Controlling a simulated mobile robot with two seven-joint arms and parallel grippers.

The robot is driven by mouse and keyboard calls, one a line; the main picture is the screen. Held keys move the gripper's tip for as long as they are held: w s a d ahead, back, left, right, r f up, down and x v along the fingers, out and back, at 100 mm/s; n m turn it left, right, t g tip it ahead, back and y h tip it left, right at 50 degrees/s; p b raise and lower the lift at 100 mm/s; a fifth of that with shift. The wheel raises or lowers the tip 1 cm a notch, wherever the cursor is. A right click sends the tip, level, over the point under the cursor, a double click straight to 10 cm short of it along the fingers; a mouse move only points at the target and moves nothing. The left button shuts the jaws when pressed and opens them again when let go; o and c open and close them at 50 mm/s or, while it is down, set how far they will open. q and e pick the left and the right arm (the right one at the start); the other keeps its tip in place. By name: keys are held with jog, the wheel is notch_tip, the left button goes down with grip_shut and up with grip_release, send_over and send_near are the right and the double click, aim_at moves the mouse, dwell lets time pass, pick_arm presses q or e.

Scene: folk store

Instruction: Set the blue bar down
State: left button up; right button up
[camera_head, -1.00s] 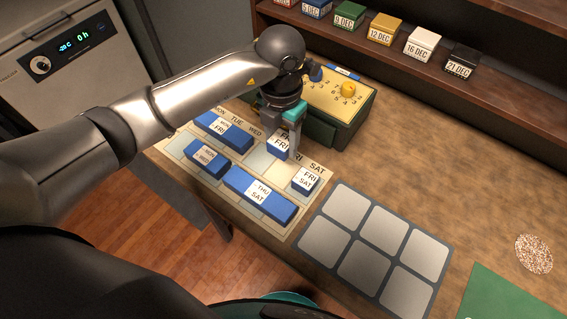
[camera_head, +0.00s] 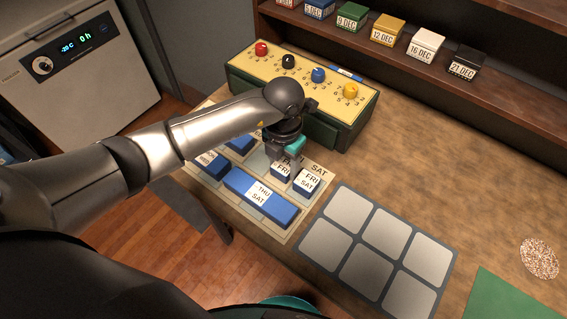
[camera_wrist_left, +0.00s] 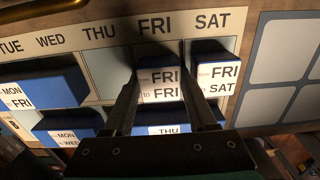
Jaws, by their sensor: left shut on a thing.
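The small blue bar (camera_head: 281,171) has a white label reading FRI to FRI. My left gripper (camera_head: 285,158) is shut on it over the weekday board (camera_head: 322,174), in the FRI column. In the left wrist view the bar (camera_wrist_left: 159,88) is between the two fingers (camera_wrist_left: 159,80). The FRI to SAT bar (camera_head: 306,183) is close on its right, with a narrow gap. The long THU to SAT bar (camera_head: 240,183) lies nearer me. I cannot tell whether the held bar touches the board. My right gripper is out of view.
A green box with coloured knobs (camera_head: 345,112) stands behind the board. A grey panel of squares (camera_head: 330,241) lies to the right. Other blue bars (camera_head: 211,164) lie on the board's left. Date blocks (camera_head: 387,30) stand on the shelf. Open counter (camera_head: 460,170) lies at right.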

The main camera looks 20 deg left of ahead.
aim_at(284, 165)
pick_arm(q)
jog(key=o, duration=1.1)
jog(key=shift+f, duration=0.1)
jog(key=shift+c, duration=0.2)
jog(key=shift+r, duration=0.2)
notch_tip(284, 165, up, 12)
jog(key=p, duration=0.1)
